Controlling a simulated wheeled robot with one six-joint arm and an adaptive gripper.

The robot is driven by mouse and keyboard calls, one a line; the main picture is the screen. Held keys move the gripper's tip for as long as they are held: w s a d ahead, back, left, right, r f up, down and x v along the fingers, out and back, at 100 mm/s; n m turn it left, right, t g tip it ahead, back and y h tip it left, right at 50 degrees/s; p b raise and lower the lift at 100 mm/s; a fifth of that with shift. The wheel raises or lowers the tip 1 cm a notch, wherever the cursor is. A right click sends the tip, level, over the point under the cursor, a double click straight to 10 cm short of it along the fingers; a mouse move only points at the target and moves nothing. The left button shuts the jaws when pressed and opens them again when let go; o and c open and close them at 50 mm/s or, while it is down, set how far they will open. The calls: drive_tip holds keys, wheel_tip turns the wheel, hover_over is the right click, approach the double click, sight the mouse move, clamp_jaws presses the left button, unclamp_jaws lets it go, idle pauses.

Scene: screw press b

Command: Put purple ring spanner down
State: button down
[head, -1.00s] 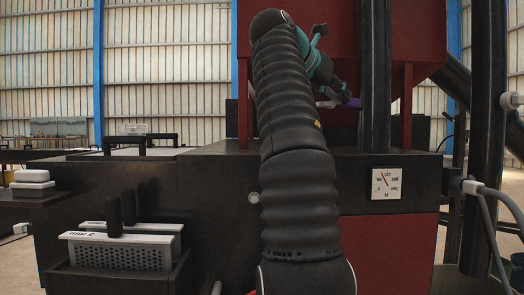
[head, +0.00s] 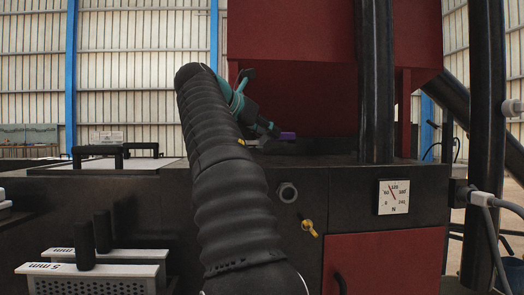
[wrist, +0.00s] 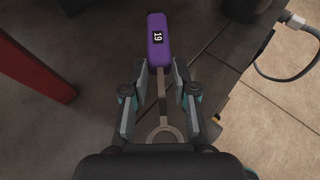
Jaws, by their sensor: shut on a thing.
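The purple ring spanner shows in the wrist view. Its purple handle (wrist: 158,40), marked 19, points away from me, and its grey shank and ring end lie toward my palm. I cannot tell whether the spanner touches the bed. My arm hides part of the bed's front.
Perforated white blocks (head: 90,280) with black handles stand lower left. A cable hangs at right.

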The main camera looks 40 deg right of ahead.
sight(262, 164)
drive_tip(key=shift+w+a+f, duration=0.35)
drive_tip(key=shift+w+f, duration=0.1)
drive_tip(key=shift+w, duration=0.05)
drive_tip(key=shift+f, duration=1.9)
drive_tip(key=c, duration=0.9)
unclamp_jaws()
drive_tip(key=shift+f, duration=0.1)
drive_tip(key=shift+a, duration=0.1)
drive_tip(key=v, duration=1.1)
drive_tip(key=shift+a+r, duration=0.25)
drive_tip(key=shift+a, duration=0.05)
